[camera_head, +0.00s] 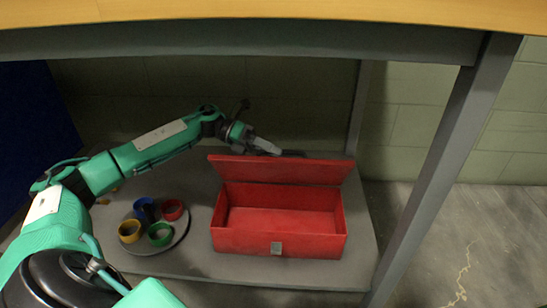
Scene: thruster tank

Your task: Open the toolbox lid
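The red toolbox (280,243) stands on the lower shelf of a table, in the head view. Its lid (280,169) is raised and leans back behind the box, so the empty-looking red inside shows. A small grey latch (276,248) is on its front. My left gripper (278,151) reaches in from the left to just behind the lid's upper edge. The lid partly hides the fingers, and I cannot tell whether they touch it or are apart. My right gripper is not in view.
A round grey tray (165,247) left of the toolbox holds several coloured rings. The tabletop (300,10) overhangs the shelf (215,270). A grey table leg (440,165) stands at the right. Bare floor is beyond it.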

